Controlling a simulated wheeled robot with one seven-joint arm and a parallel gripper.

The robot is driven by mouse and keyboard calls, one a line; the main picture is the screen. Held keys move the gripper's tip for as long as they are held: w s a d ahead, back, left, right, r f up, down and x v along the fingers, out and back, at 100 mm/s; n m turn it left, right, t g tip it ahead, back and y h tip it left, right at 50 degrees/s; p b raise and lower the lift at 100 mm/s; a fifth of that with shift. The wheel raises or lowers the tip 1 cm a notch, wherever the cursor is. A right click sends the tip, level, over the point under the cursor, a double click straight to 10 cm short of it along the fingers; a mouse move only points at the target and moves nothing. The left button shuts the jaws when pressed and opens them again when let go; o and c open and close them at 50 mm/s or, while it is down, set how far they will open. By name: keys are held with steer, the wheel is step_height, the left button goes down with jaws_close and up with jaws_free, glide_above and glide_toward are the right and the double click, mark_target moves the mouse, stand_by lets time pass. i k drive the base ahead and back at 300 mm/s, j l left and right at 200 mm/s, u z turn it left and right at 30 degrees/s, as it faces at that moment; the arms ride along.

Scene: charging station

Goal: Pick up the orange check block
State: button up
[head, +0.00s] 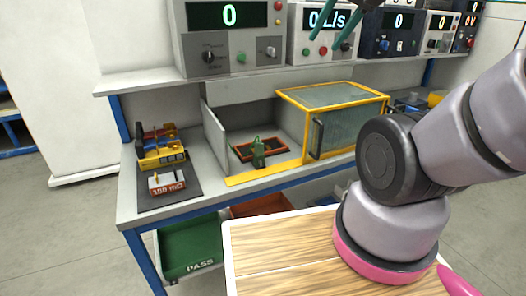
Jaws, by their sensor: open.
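Several small blocks stand on a dark mat (155,202) at the left end of the bench. A red-orange and white block with lettering (167,183) is at the front. A yellow block (162,158) stands behind it, and a partly hidden block with orange parts (160,133) is at the back. I cannot tell for certain which is the orange check block. My gripper (330,42) shows only in part at the top edge, with two teal fingers apart and nothing between them. It is above and to the right of the blocks, clear of them.
A yellow-framed clear guard (335,97) stands right of a grey-walled bay holding a red-orange frame (244,151) and a green piece (258,152). Instrument boxes (230,40) line the shelf above. A green PASS bin (190,245) is below the bench.

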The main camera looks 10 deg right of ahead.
mark_target(174, 181)
steer(key=l+u, duration=0.1)
steer(key=u, duration=0.35)
steer(key=i+l+u, duration=0.1)
steer(key=u, duration=0.4)
steer(key=l+u, duration=0.15)
steer(key=u, duration=0.3)
steer(key=i+l+u, duration=0.1)
steer(key=u, duration=0.4)
steer(key=l, duration=0.75)
steer(key=k+l, duration=0.1)
steer(key=l, duration=0.65)
steer(key=u, duration=0.05)
